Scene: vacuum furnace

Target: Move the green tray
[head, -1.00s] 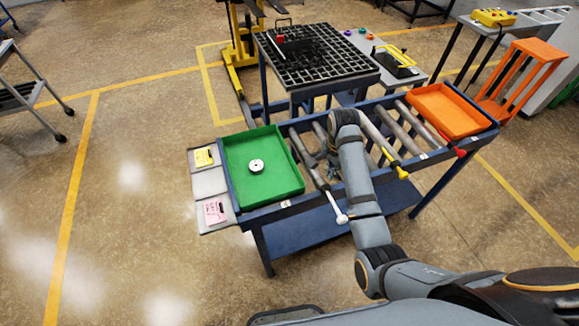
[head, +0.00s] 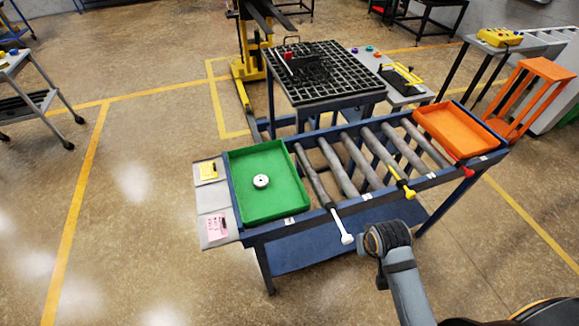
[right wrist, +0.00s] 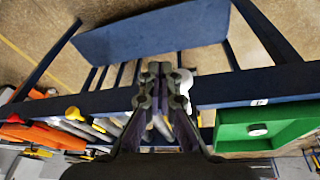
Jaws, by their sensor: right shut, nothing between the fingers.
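The green tray (head: 285,203) sits at the left end of the blue roller table (head: 290,229), with a small white round piece (head: 261,181) inside it. The tray also shows at the right of the right wrist view (right wrist: 228,132). My right arm is in front of the table's near edge in the head view, to the right of the tray and apart from it; its fingers are hidden there. In the right wrist view my right gripper (right wrist: 161,70) has its fingers together and empty, near the blue table rail. My left gripper is not in view.
An orange tray (head: 449,127) sits at the table's right end. Bare rollers (head: 346,168) lie between the trays. White (head: 346,238), yellow (head: 409,193) and red-ended handles stick out at the front. A black grid table (head: 325,88) stands behind.

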